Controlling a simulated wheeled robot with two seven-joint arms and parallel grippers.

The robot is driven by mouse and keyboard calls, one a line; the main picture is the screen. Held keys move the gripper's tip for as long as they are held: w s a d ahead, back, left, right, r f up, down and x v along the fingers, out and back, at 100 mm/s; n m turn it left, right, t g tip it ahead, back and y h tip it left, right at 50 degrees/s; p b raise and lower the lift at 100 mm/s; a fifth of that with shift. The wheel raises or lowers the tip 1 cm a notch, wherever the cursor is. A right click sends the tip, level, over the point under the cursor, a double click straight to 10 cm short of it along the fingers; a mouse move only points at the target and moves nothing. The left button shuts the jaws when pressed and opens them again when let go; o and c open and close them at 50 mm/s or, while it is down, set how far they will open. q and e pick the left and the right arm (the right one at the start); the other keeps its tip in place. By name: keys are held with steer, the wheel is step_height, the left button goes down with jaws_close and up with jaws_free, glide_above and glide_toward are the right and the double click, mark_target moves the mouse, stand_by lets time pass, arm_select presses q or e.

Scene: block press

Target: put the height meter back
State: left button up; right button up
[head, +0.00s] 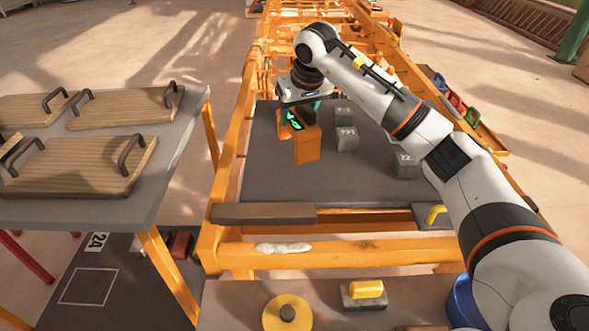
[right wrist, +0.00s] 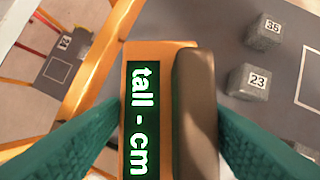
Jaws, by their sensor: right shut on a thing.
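The height meter (head: 307,147) is an orange box with a dark grip and a green-lit display, over the left part of the dark grey press bed (head: 265,185). My right gripper (head: 301,113) is shut on its dark grip from above. In the right wrist view the meter's display (right wrist: 140,118) reads "tall - cm", and the teal fingers of my right gripper (right wrist: 170,145) flank the brown grip (right wrist: 195,110). I cannot tell whether the meter's base touches the bed. My left gripper is not in view.
Grey numbered blocks stand on the bed right of the meter: a back one (head: 344,111), a middle one (head: 347,139) and a front one (head: 406,165). A brown bar (head: 263,213) lies at the bed's front. A side table (head: 165,160) holds handled wooden boards (head: 70,167).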

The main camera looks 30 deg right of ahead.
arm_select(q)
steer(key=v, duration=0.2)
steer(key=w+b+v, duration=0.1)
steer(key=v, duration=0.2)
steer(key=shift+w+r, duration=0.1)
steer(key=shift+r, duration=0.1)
arm_select(e)
step_height(320, 180, down, 9)
steer(key=shift+s+f, duration=0.1)
steer(key=o, duration=1.3)
steer(key=shift+o, duration=0.2)
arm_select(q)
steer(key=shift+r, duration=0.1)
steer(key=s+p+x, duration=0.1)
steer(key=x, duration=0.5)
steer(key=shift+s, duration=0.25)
arm_select(e)
steer(key=v, duration=1.2)
